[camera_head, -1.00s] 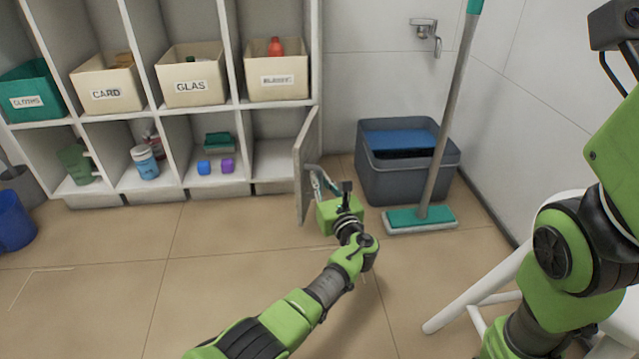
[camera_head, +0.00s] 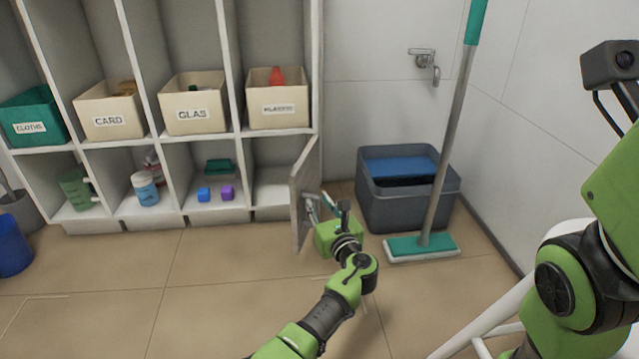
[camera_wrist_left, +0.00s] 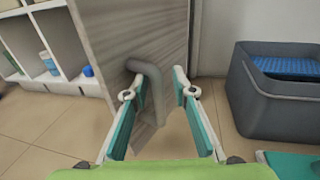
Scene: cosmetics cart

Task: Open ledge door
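The ledge door (camera_head: 304,190) is a pale panel hinged at the right side of the lower right shelf compartment, and it stands swung out into the room. In the left wrist view its grey wood-grain face (camera_wrist_left: 115,40) fills the upper middle, with a bent grey handle (camera_wrist_left: 150,78) on it. My left gripper (camera_head: 326,203) is at the right of the door, at the handle. In the left wrist view the teal fingers (camera_wrist_left: 156,93) are apart, with the handle between them, nearer the left finger. Contact is not clear. My right arm is at the right edge; its gripper does not show.
The compartment (camera_head: 272,188) beside the door looks empty. A grey bin (camera_head: 408,205) with a blue top and a teal mop (camera_head: 422,247) stand just right of my left gripper. A white stool leg (camera_head: 480,325) is at lower right. The floor left of the door is clear.

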